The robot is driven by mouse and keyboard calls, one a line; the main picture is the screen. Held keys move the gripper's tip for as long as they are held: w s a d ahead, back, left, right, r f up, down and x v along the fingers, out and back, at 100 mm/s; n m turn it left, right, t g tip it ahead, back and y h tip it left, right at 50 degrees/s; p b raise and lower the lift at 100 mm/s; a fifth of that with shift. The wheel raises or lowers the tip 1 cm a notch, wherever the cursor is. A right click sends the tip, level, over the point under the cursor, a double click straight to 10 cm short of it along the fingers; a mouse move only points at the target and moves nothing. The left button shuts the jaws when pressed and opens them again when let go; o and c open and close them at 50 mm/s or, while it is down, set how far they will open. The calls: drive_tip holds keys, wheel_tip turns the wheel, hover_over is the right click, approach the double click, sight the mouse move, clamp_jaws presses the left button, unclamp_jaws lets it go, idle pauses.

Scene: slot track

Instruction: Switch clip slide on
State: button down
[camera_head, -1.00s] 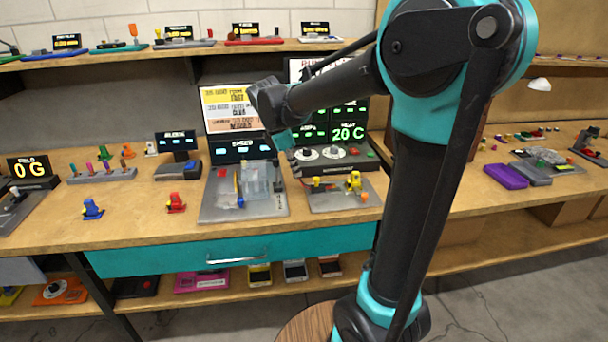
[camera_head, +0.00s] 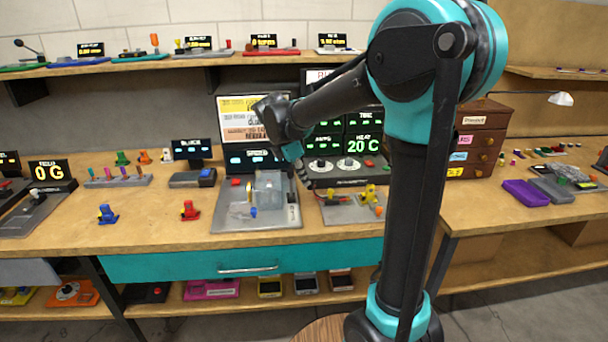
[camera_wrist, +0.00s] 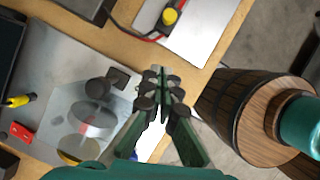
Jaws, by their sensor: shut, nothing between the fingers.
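I cannot tell which part is the clip slide; no readable label names it. My gripper is shut and empty in the wrist view (camera_wrist: 162,82), its fingertips beside the right edge of a grey plate (camera_wrist: 60,75). On that plate are a clear round part (camera_wrist: 92,112), a red block (camera_wrist: 21,132) and a yellow-tipped part (camera_wrist: 18,101). In the head view, a grey station (camera_head: 228,220) carries a clear box (camera_head: 268,188) and a small blue part (camera_head: 253,212). My gripper is near its right side, small and dark there.
A second board (camera_head: 338,214) with yellow parts (camera_head: 369,193) stands to the right. A blue clip-like piece (camera_head: 107,214) and a red one (camera_head: 190,210) stand on the bench to the left. A wooden drawer cabinet (camera_head: 474,140) stands behind my arm. Bare bench lies in front.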

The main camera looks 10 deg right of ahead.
sight(337, 199)
drive_tip(key=x, duration=0.5)
drive_tip(key=shift+f, duration=0.2)
drive_tip(key=d, duration=0.1)
drive_tip(key=w+d, duration=0.1)
drive_tip(key=d, duration=0.1)
drive_tip(key=shift+f, duration=0.25)
drive_tip(key=shift+w+d, duration=0.1)
drive_tip(key=shift+d, duration=0.45)
drive_tip(key=shift+d, duration=0.1)
drive_tip(key=d, duration=0.3)
drive_tip(key=shift+d, duration=0.2)
drive_tip(key=a, duration=0.2)
drive_tip(key=s+a, duration=0.1)
drive_tip(key=a, duration=0.1)
drive_tip(key=shift+s+a+r, duration=0.15)
drive_tip(key=v, duration=0.9)
drive_tip(key=shift+r, duration=0.35)
